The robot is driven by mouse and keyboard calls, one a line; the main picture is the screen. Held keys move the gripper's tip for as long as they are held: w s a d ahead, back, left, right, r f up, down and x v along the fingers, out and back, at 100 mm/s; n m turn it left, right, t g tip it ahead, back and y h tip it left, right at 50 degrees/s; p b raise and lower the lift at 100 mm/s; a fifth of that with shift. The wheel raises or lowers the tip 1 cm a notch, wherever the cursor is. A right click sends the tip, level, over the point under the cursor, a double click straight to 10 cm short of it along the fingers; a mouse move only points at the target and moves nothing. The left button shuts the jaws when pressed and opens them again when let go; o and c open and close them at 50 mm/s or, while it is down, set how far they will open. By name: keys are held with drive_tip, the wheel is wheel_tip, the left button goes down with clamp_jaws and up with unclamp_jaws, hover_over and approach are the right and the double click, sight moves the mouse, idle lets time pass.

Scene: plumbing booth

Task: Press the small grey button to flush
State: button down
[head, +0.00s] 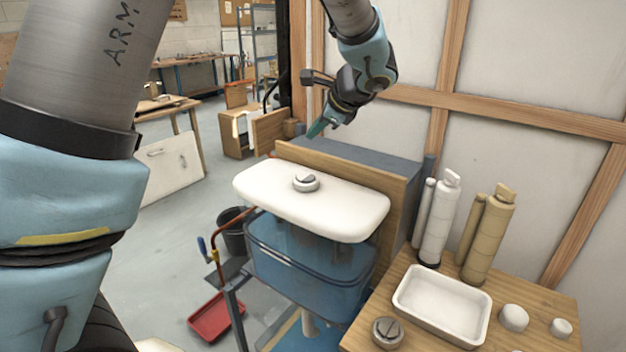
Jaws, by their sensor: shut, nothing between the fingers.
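A round flush button (306,181) sits in a raised ring on the white cistern lid (350,212). It looks split into a darker grey part and a lighter part, but it is too small to tell the parts apart well. The lid rests on a see-through blue tank (300,262). My gripper (318,130) has teal fingertips that look shut and empty. It points down and to the left, above and behind the lid in the picture, clear of the button. Nothing hides the button.
A wooden panel (398,215) stands behind the lid. On the wooden bench at right are a similar round button (387,332), a white tray (442,303), white knobs and two upright valves, one white (440,220) and one tan (487,235). The space above the lid is free.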

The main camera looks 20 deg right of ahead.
drive_tip(key=b, duration=0.7)
approach(306, 174)
drive_tip(key=x, duration=0.4)
drive_tip(key=shift+w+a, duration=0.15)
drive_tip(key=shift+w, duration=0.2)
idle(1.3)
drive_tip(key=shift+f+b, duration=0.35)
drive_tip(key=shift+f, duration=0.1)
